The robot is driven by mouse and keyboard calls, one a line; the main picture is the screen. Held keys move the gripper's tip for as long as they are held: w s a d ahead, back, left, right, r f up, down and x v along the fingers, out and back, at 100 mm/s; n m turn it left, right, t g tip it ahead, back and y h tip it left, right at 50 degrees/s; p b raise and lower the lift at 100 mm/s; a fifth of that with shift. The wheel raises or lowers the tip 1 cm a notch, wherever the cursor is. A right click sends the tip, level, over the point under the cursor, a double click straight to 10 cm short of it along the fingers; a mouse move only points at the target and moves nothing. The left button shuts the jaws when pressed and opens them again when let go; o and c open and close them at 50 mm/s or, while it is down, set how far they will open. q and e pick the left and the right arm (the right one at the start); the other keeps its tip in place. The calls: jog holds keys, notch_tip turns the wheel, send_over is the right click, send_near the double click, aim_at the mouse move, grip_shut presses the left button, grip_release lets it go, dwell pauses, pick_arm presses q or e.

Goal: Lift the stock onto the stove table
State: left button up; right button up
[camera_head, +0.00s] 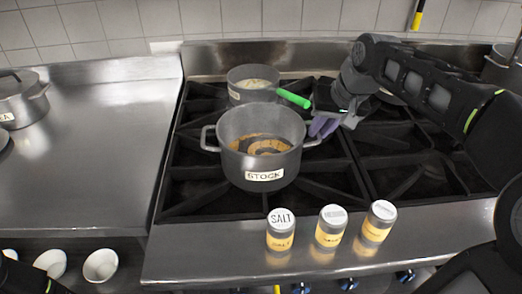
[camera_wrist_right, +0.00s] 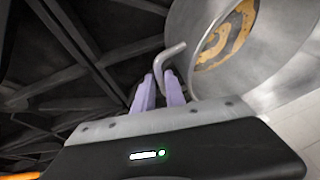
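The stock pot (camera_head: 262,158), a grey metal pot labelled STOCK with brown and dark contents, is over the front left part of the black stove grates (camera_head: 205,185). It looks roughly upright; I cannot tell whether its base touches the grate. My right gripper (camera_head: 322,127), with purple fingers, is at the pot's right handle. In the right wrist view, the fingertips (camera_wrist_right: 160,78) are close together on either side of the bent handle (camera_wrist_right: 174,54), and the pot wall (camera_wrist_right: 205,75) is just beyond. My left gripper is out of view.
A smaller pan (camera_head: 246,83) with a green handle (camera_head: 294,99) stands close behind the stock pot. Shakers, including salt (camera_head: 281,230), line the stove's front edge. The left steel counter (camera_head: 90,165) is mostly clear, with a lidded pot (camera_head: 22,103) at far left.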

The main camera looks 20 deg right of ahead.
jog(key=x, duration=0.4)
jog(key=shift+w+a+f, duration=0.1)
jog(key=shift+w+f, duration=0.05)
jog(key=shift+f, duration=0.25)
jog(key=shift+c, duration=0.2)
grip_shut()
dwell(1.1)
jog(key=shift+r, duration=0.15)
